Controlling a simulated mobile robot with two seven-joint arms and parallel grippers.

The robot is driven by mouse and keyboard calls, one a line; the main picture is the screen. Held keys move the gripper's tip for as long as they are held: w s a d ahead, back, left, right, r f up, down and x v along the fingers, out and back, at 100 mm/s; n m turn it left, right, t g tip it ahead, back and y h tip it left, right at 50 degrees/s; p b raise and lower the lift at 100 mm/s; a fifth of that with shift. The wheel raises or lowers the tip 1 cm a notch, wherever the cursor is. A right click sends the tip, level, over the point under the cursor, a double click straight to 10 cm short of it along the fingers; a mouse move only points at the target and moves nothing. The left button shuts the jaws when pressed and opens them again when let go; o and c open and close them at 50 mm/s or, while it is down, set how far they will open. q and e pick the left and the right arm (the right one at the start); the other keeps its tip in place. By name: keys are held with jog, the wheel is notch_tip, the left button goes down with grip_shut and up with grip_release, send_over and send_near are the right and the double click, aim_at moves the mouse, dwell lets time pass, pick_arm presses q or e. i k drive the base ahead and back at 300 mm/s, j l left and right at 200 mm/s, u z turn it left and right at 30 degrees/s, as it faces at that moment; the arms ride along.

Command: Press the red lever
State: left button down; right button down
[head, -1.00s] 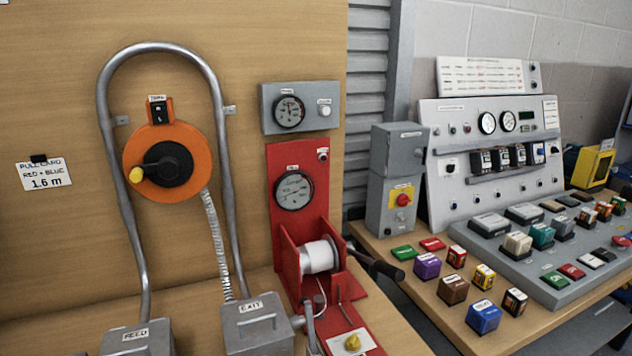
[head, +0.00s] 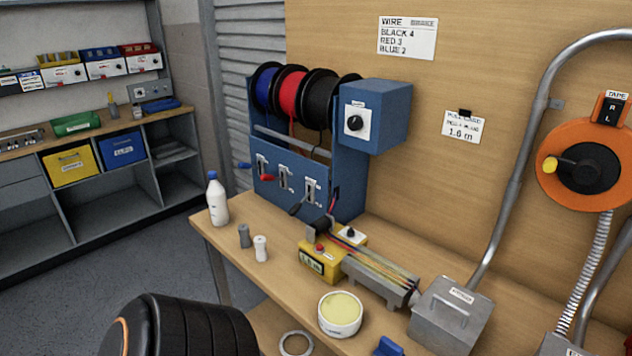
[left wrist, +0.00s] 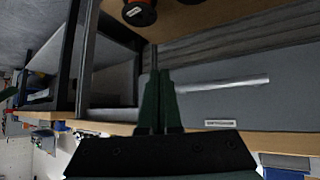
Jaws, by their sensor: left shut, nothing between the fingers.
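The red lever (head: 266,177) is a small red handle low on the front of the blue wire rack (head: 349,190). A blue lever (head: 244,166) is to its left and a black lever (head: 298,209) to its right. My left gripper (left wrist: 158,78) shows in the left wrist view, with its dark fingers together and nothing between them. It is apart from the red lever, which I cannot make out in that view. My left gripper's fingers are not visible in the head view. My right gripper is not in view.
Blue, red and black wire spools (head: 290,92) sit on the rack. A white bottle (head: 217,199), a yellow box (head: 322,262), a round tub (head: 340,313) and a grey metal box (head: 448,315) stand on the wooden bench (head: 285,290). Shelving (head: 75,180) is at left.

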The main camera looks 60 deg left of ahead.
aim_at(263, 176)
jog(key=u, duration=1.3)
jog(key=i+j+u, duration=0.15)
jog(key=j, duration=0.25)
jog(key=i+j+u, duration=0.15)
jog(key=j, duration=0.25)
